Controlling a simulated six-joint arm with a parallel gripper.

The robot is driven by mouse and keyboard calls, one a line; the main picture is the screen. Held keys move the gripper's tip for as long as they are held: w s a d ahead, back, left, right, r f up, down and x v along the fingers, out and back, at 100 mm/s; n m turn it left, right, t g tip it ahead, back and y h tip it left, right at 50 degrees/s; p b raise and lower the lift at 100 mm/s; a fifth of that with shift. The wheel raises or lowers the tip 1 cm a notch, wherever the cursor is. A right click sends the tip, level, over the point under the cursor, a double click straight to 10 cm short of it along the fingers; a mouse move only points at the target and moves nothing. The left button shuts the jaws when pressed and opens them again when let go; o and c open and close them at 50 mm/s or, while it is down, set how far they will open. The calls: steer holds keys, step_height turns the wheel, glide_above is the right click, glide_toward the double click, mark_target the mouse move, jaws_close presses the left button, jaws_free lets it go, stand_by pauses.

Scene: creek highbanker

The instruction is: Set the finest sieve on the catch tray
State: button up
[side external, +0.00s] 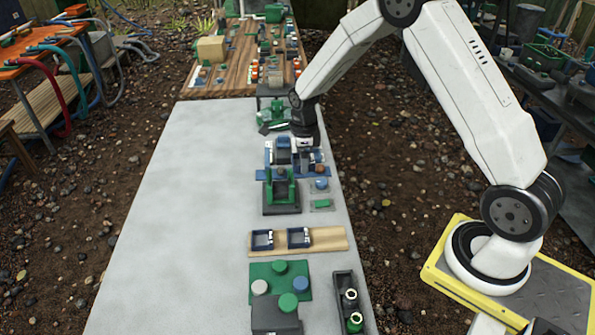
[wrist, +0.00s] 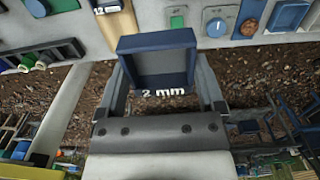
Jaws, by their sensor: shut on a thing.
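My gripper (wrist: 160,85) is shut on a square dark blue sieve (wrist: 155,45) marked "2 mm", its frame between the two fingers in the wrist view. In the side view my gripper (side external: 300,158) is low over the blue parts beyond the green stand, and the held sieve is hard to make out. Two more small dark blue sieves (side external: 262,239) (side external: 298,237) sit on a tan board; their labels are unreadable there. Another label, starting "12", shows at the top edge of the wrist view. I cannot tell which part is the catch tray.
A green stand on a dark base (side external: 281,194) stands just in front of the gripper. A green block with round knobs (side external: 280,280) and a dark narrow rack (side external: 349,300) are nearer. The left of the grey table (side external: 185,220) is clear.

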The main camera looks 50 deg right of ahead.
steer(key=w, duration=0.9)
steer(key=shift+w+d+f, duration=0.1)
steer(key=shift+d+f, duration=0.05)
steer(key=shift+f, duration=1.1)
steer(key=shift+d+f, duration=0.1)
steer(key=shift+f, duration=1.1)
steer(key=shift+f, duration=0.1)
